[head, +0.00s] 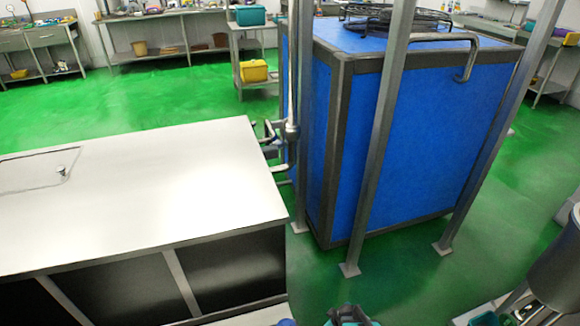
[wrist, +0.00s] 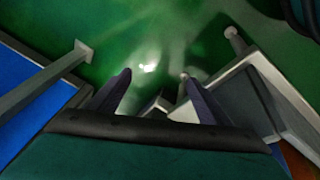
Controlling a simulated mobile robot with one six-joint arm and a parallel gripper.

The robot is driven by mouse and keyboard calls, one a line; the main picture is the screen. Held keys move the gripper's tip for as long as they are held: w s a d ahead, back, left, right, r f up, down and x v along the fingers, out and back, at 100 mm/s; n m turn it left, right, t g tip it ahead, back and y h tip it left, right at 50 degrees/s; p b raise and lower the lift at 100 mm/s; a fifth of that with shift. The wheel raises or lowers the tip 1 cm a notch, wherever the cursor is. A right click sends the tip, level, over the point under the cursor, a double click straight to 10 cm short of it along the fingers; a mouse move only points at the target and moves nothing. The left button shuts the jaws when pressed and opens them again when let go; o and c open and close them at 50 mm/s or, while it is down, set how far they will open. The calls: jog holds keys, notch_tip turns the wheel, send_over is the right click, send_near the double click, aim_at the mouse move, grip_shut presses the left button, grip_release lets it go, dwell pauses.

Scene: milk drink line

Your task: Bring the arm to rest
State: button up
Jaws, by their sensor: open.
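My gripper (wrist: 155,88) shows in the wrist view with its two dark fingers spread apart and nothing between them. It is open and empty, over the green floor (wrist: 150,40). In the head view only a small teal and grey part of my arm shows at the bottom edge, and the fingertips cannot be made out there.
A blue machine (head: 420,130) in a grey frame stands right of centre, with grey posts (head: 375,140) in front. A white-topped counter (head: 140,190) fills the left. A steel vessel (head: 560,265) is at the lower right. Open green floor (head: 170,95) lies behind the counter.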

jog(key=s+r+m+g, duration=0.2)
jog(key=s+m+g, duration=0.2)
jog(key=s, duration=0.6)
jog(key=s+d+r+m+g, duration=0.1)
jog(key=s+m+g, duration=0.3)
jog(key=s, duration=0.7)
jog(key=shift+s+r+m+g+h, duration=0.3)
jog(key=shift+r+m+g+h, duration=0.1)
jog(key=shift+r+g, duration=0.25)
jog(key=shift+f, duration=0.1)
jog(key=shift+c, duration=0.5)
